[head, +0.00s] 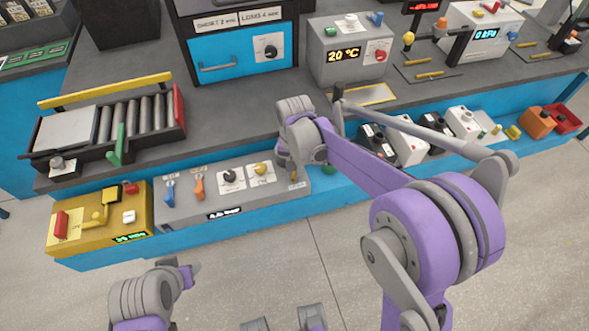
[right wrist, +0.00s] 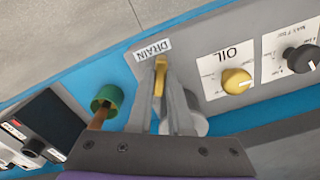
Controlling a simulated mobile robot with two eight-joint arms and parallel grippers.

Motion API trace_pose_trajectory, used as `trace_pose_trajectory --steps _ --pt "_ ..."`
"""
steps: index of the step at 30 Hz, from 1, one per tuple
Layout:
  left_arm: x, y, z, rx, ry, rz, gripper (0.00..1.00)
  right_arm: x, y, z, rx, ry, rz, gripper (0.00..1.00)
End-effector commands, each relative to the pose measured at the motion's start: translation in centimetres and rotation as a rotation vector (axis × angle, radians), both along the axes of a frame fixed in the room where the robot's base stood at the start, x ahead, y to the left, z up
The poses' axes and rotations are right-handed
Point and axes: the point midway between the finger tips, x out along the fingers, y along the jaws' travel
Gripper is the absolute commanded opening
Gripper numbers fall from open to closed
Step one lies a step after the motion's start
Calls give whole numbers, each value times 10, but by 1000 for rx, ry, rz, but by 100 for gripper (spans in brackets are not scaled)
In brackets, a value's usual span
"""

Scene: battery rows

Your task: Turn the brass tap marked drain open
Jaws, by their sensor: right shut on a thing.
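The brass tap (right wrist: 160,78) sits on the grey panel just below the white DRAIN label (right wrist: 152,50) in the right wrist view. My right gripper (right wrist: 163,72) is shut on the tap, with one grey finger on each side of it. In the head view my right gripper (head: 291,168) reaches down to the right end of the panel, by the small label (head: 297,186). There the wrist and fingers hide most of the tap. My left gripper (head: 188,276) is low in the head view, away from the bench; its jaw opening is unclear.
The grey panel (head: 222,204) also carries blue and orange levers, a black knob and the yellow OIL knob (right wrist: 236,81). A green round part with a brown stem (right wrist: 104,105) is close beside my right fingers. A yellow box (head: 138,238) stands left of the panel.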

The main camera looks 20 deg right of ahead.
Motion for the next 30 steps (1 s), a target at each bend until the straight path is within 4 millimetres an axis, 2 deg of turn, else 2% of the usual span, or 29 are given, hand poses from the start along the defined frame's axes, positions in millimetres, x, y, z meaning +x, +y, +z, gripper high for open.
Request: trace_pose_trajectory --steps 6,15,30 --pt "0 0 -4 0 1 0 50 0 0 0 0 0 193 0" --pt "-1 0 -6 0 2 0 50 0 0 0 0 0 390 0" --pt "-1 0 -7 0 3 0 50 0 0 0 0 -1 498 0"
